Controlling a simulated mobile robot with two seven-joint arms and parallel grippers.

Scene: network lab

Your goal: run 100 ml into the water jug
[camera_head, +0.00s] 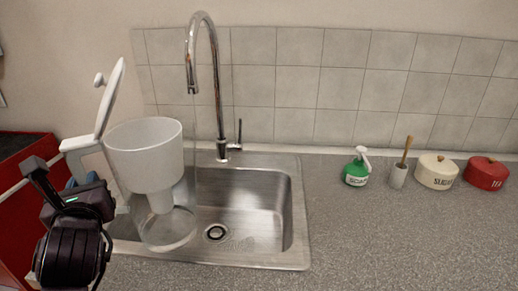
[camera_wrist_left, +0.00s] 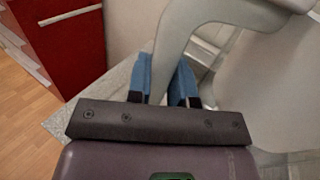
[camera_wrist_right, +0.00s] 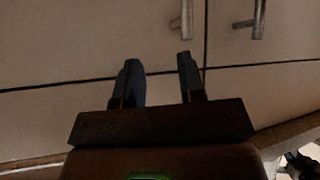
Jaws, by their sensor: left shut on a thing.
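The water jug (camera_head: 146,165) is a translucent pale jug with a funnel-like insert and its white lid (camera_head: 109,98) tipped up. It is over the left part of the sink (camera_head: 255,206). My left gripper (camera_head: 78,184) is shut on its handle, which also shows between the blue fingers in the left wrist view (camera_wrist_left: 165,60). The chrome tap (camera_head: 215,75) arches above, its spout appearing just right of the jug's rim. A faint vertical line shows below the spout; I cannot tell whether it is water. My right gripper (camera_wrist_right: 160,82) is open and empty, facing cabinet doors.
The tap's lever (camera_head: 238,136) stands upright right of its base. A green soap dispenser (camera_head: 356,172), a brush in a holder (camera_head: 399,172), a cream sugar tin (camera_head: 436,172) and a red tin (camera_head: 485,174) stand at the right. The counter (camera_head: 400,240) in front of them is clear.

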